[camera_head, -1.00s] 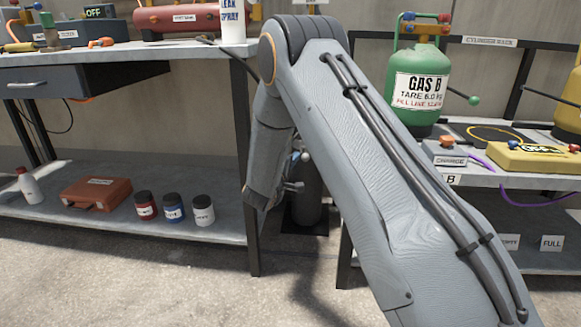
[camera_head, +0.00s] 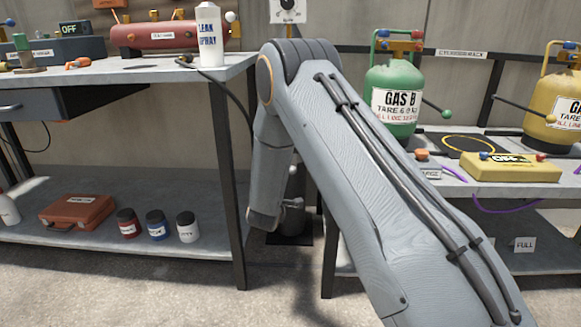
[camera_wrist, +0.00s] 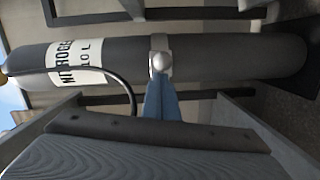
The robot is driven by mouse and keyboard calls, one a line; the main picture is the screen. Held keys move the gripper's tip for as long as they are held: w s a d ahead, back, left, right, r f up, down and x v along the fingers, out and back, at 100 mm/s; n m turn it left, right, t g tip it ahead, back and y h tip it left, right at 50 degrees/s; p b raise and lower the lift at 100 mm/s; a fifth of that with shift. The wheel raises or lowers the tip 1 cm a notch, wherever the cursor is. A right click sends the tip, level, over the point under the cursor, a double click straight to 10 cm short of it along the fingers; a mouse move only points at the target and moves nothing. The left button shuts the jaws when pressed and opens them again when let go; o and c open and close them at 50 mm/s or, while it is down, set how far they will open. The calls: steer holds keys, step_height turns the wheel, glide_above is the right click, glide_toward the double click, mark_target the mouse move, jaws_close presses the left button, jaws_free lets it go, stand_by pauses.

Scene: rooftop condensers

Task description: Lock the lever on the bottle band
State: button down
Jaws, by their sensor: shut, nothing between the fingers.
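The dark grey nitrogen bottle (camera_wrist: 225,62) runs across the wrist view, with a white label on its left part. A narrow metal band (camera_wrist: 158,42) crosses its middle. A silver rounded knob (camera_wrist: 161,63), apparently the lever's end, sits at the band. My gripper (camera_wrist: 161,84) shows as two blue fingers shut together, tips just below the knob in the picture; I cannot tell whether they touch it. In the head view the bottle (camera_head: 291,222) stands in shadow between the benches, partly hidden by my arm. The rest of the lever and its locked state cannot be made out.
A workbench (camera_head: 236,68) with a lower shelf stands left, and a cylinder rack (camera_head: 520,192) with green (camera_head: 391,70) and yellow (camera_head: 556,90) gas bottles stands right. A dark hose (camera_wrist: 128,88) curves by the label. The bottle's gap is narrow.

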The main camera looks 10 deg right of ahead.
mark_target(293, 170)
steer(key=d+p, duration=0.3)
steer(key=shift+s+d+r+p, duration=0.1)
steer(key=shift+s+p, duration=0.15)
steer(key=shift+p, duration=0.15)
steer(key=shift+w+d+p, duration=0.25)
steer(key=shift+d+p, duration=0.4)
steer(key=shift+d, duration=0.2)
steer(key=shift+w+d+p, duration=0.25)
steer(key=shift+d+p, duration=0.4)
steer(key=shift+d, duration=0.2)
steer(key=p+v, duration=0.2)
steer(key=v, duration=0.5)
steer(key=shift+s+a+p, duration=0.15)
steer(key=shift+s+p, duration=0.2)
steer(key=shift+p, duration=0.05)
